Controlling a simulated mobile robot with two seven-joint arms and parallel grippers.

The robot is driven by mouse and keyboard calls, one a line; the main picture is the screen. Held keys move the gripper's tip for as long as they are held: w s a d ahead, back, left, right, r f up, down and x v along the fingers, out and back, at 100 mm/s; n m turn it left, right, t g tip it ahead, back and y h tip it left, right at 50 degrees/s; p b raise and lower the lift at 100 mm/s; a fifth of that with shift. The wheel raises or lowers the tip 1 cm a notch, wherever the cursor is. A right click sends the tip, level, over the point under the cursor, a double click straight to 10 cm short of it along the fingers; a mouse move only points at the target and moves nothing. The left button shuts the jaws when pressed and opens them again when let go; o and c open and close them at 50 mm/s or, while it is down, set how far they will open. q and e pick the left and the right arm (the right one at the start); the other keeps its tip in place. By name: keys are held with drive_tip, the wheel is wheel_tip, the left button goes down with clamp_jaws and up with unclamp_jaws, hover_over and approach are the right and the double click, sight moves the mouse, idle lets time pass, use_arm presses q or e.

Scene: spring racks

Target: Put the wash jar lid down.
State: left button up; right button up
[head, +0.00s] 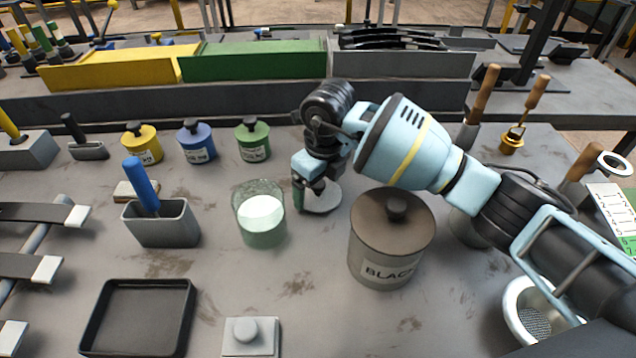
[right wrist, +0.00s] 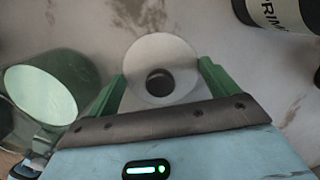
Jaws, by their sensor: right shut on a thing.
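The wash jar lid (head: 324,201) is a pale grey disc to the right of the glass wash jar (head: 261,218). My right gripper (head: 311,192) is over the lid and shut on it. In the right wrist view the lid (right wrist: 143,58) sits between my two green fingertips (right wrist: 162,80), with a dark round knob in its middle. I cannot tell if its underside touches the table. The jar stands open with pale liquid in it; it also shows in the right wrist view (right wrist: 85,75). My left gripper is not in view.
A large dark BLACK jar (head: 378,262) stands close to the lid's right. Small yellow (head: 142,145), blue (head: 197,143) and green (head: 253,142) lidded pots stand behind. A grey holder (head: 165,226), a black tray (head: 90,320) and a white knobbed block (head: 230,348) lie left and front.

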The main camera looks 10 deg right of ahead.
sight(323, 189)
drive_tip(key=shift+f, duration=0.25)
drive_tip(key=o, duration=0.8)
drive_tip(key=shift+r, duration=0.1)
drive_tip(key=r, duration=0.4)
drive_tip(key=s+r, duration=0.1)
drive_tip(key=r, duration=0.7)
drive_tip(key=shift+s+d+r, duration=0.1)
drive_tip(key=shift+s+d, duration=0.05)
drive_tip(key=shift+d, duration=0.25)
drive_tip(key=shift+a, duration=0.1)
